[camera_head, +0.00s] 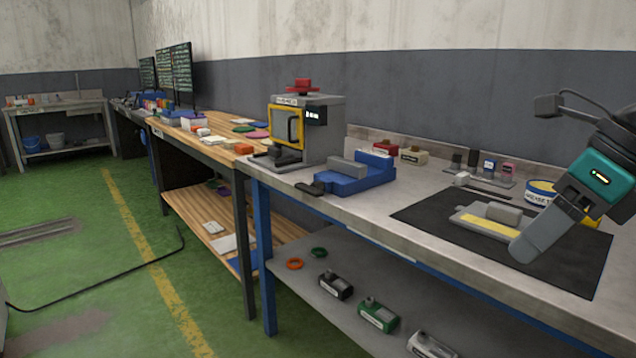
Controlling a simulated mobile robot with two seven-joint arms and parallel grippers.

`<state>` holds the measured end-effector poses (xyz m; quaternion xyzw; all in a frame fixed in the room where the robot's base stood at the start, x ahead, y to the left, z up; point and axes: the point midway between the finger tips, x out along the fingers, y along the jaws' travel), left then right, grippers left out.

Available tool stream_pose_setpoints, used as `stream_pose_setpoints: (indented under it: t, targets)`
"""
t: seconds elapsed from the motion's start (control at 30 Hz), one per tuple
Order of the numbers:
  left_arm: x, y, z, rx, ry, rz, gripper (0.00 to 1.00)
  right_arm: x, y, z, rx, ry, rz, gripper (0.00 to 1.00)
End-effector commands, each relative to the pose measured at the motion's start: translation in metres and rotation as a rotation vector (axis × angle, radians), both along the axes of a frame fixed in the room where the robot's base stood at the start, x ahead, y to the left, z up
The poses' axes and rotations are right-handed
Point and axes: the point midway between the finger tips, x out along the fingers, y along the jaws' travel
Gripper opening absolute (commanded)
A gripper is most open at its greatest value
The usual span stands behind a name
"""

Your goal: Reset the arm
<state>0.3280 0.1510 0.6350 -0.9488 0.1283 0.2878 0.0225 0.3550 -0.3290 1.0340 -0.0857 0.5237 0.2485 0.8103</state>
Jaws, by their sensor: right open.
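My right arm comes in from the right edge, with a dark body and a teal band. My right gripper (541,232) hangs over the dark mat (440,212) on the grey workbench, open, with one grey finger pointing down and left. Nothing shows between its fingers, though the far finger is mostly hidden. Beside the finger, a flat grey and yellow part (478,221) with a grey block on it lies on the mat. I cannot tell whether the finger touches it. My left gripper is not in view.
A blue fixture (352,178) and a grey machine with a yellow-framed door (327,128) stand to the left. The lower shelf (340,312) holds small devices.

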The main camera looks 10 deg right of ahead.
Motion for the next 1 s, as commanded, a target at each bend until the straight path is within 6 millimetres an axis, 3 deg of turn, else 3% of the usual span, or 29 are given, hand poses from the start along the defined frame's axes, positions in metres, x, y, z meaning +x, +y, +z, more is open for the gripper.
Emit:
stream_pose_setpoints:
  t: [0.1,0.33,0.43,0.57,0.67,0.77,0.87,1.0]
  targets:
    - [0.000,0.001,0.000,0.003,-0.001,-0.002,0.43,0.011,0.037,-0.026,0.262,0.031,0.036,0.59]
    - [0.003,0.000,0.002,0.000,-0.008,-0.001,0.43,0.030,0.102,-0.054,0.871,0.103,-0.034,0.59]
    - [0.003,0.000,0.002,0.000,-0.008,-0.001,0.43,0.043,0.119,-0.064,1.184,0.155,-0.163,0.59]
    - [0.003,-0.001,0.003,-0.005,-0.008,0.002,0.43,0.064,0.122,-0.088,1.553,0.234,-0.422,0.59]
    - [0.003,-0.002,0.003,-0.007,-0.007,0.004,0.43,0.077,0.117,-0.122,1.791,0.311,-0.690,0.59]
    - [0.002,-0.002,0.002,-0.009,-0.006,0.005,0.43,0.081,0.111,-0.172,1.974,0.405,-1.012,0.59]
    - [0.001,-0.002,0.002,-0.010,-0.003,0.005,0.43,0.073,0.111,-0.231,2.085,0.517,-1.363,0.59]
    - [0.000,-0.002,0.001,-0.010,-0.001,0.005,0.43,0.043,0.128,-0.309,2.113,0.686,-1.827,0.59]
